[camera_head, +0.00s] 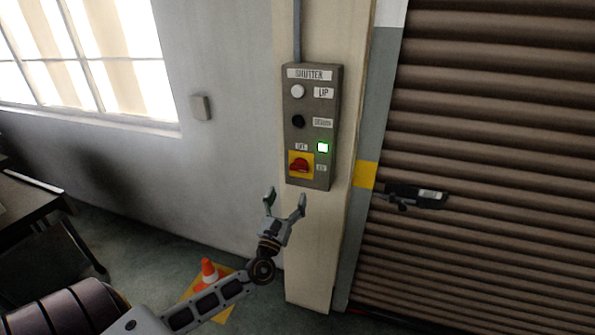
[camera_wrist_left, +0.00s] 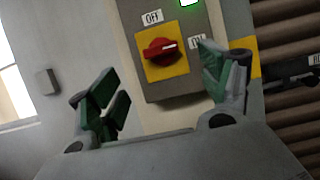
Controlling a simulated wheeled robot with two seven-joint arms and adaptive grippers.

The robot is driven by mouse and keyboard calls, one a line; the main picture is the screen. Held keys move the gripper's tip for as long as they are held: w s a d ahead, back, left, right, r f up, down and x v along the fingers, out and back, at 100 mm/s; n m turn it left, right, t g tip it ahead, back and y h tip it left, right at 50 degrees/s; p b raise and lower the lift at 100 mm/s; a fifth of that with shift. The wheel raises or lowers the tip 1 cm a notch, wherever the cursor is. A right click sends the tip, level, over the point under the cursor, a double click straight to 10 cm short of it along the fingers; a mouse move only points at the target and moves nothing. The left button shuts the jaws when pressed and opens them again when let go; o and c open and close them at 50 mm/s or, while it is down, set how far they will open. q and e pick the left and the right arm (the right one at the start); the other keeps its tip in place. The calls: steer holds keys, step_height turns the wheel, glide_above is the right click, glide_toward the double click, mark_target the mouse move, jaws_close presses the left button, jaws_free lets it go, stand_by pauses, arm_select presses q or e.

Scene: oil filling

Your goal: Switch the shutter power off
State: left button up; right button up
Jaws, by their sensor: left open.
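The shutter control box (camera_head: 311,128) is a grey panel on a pale pillar, labelled SHUTTER at the top. It has a white UP button (camera_head: 298,91) and a black button (camera_head: 298,121) below it. A green lamp (camera_head: 322,147) glows at its lower right. The red rotary switch (camera_head: 299,165) sits on a yellow plate between OFF and ON labels. In the left wrist view the red knob (camera_wrist_left: 160,51) points toward the right. My left gripper (camera_head: 285,196) is open and empty, just below the box and apart from the switch. My right gripper is not in view.
The brown roller shutter (camera_head: 480,130) fills the right side, with a dark handle (camera_head: 415,195) on it. An orange cone (camera_head: 208,271) stands on the floor. A table (camera_head: 30,205) is at the left, under a window (camera_head: 85,60).

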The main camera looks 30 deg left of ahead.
mark_target(298, 170)
arm_select(q)
steer(key=shift+p+x, duration=1)
steer(key=shift+x, duration=4.35)
steer(key=shift+w, duration=0.1)
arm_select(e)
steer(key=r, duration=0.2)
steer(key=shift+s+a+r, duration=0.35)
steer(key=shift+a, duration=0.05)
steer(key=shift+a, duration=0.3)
arm_select(q)
steer(key=c, duration=1)
